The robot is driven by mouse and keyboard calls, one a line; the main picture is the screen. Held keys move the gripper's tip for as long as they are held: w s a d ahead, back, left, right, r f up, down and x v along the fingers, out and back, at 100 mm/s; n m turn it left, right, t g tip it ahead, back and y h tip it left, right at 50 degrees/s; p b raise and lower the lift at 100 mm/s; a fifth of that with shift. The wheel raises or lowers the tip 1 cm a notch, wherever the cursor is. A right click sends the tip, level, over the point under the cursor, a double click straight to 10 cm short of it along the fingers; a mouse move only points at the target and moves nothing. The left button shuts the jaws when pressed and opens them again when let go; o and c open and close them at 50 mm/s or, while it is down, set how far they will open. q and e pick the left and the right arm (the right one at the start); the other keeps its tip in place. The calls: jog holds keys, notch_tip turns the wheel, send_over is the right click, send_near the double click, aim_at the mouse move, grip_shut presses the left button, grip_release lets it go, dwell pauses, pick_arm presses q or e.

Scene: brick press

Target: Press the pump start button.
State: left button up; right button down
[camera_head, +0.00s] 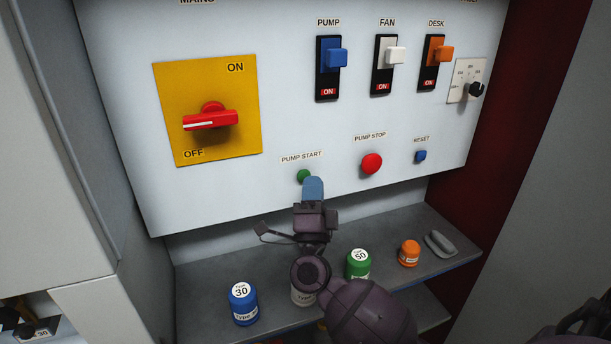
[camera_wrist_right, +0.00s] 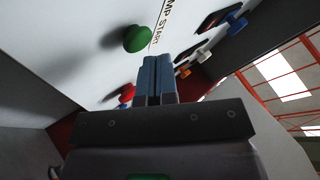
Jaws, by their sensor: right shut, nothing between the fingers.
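The green pump start button (camera_head: 303,176) sits low on the white panel under its "PUMP START" label. My right gripper (camera_head: 313,184) is shut and empty, its blue fingertips close to the button and overlapping its lower right edge in the head view. In the right wrist view the round green button (camera_wrist_right: 138,38) stands out from the panel, beyond and to the left of the closed right fingertips (camera_wrist_right: 157,62). A gap shows between them there, and I see no contact. My left gripper is not in view.
The red pump stop button (camera_head: 372,163) and blue reset button (camera_head: 420,156) are to the right. Above are the red mains switch (camera_head: 211,119) and several toggles. Below, a grey shelf (camera_head: 205,285) holds blue (camera_head: 243,305), green (camera_head: 358,265) and orange (camera_head: 409,254) containers.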

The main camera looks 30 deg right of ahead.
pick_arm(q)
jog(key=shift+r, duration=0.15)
pick_arm(e)
jog(key=shift+s, duration=0.3)
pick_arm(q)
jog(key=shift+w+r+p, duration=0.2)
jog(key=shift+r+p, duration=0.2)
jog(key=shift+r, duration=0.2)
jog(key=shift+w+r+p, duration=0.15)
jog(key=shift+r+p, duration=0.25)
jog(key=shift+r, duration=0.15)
pick_arm(e)
jog(key=shift+s+a, duration=0.2)
jog(key=shift+s, duration=0.6)
jog(key=shift+s+a, duration=0.25)
jog(key=shift+s, duration=0.55)
jog(key=shift+s+a, duration=0.2)
jog(key=shift+s, duration=0.6)
